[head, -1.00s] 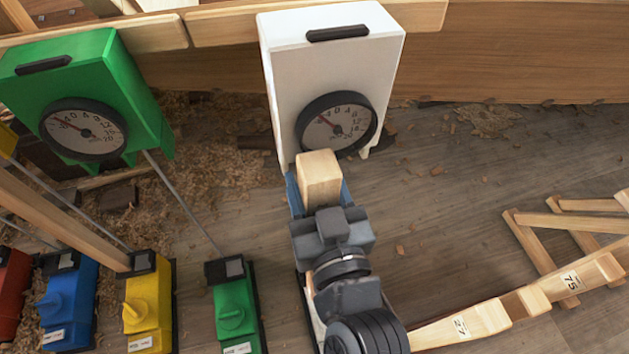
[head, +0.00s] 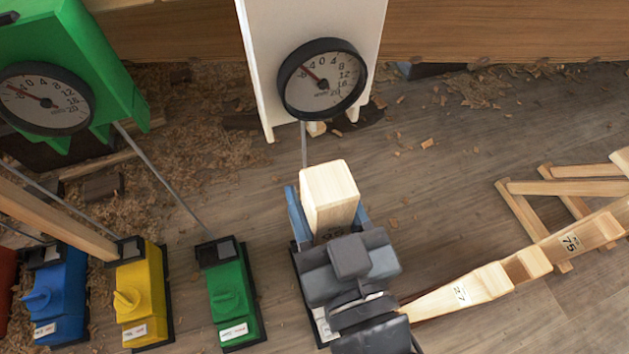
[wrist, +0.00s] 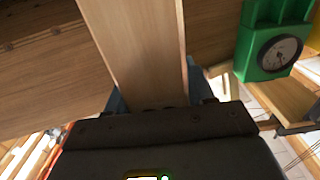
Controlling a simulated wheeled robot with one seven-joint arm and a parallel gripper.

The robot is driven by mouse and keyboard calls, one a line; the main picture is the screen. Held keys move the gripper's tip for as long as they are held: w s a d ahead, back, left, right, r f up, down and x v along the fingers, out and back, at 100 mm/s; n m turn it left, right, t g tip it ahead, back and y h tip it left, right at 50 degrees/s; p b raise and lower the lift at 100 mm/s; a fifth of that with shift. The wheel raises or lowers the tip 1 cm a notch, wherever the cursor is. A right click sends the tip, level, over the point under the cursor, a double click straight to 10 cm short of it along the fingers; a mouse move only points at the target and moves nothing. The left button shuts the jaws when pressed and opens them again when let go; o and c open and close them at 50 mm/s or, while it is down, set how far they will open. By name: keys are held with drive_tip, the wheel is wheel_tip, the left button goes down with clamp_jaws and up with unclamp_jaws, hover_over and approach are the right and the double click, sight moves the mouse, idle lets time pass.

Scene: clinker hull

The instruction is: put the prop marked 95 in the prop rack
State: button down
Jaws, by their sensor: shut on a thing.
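My gripper (head: 328,208) is shut on a pale wooden prop (head: 330,188), with a blue finger on each side. In the head view I see the prop nearly end-on, pointing towards the white gauge box. In the wrist view the prop (wrist: 140,50) stretches away from the jaws and out of the top of the picture. Wooden pieces marked 27 (head: 482,288) and 75 (head: 588,234) lie in a line at the right. I cannot tell for certain which thing is the prop rack.
A white box with a dial (head: 262,60) stands ahead, and a green one (head: 95,50) at the left. Blue (head: 60,295), yellow (head: 142,295) and green (head: 228,295) units stand left of my arm. Wooden trestle-like frames (head: 530,215) are at the right. Floor between is mostly clear.

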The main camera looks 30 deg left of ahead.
sight(332, 233)
drive_tip(key=shift+b+v, duration=1.05)
drive_tip(key=shift+v, duration=1.7)
drive_tip(key=shift+r, duration=0.1)
drive_tip(key=shift+a, duration=0.15)
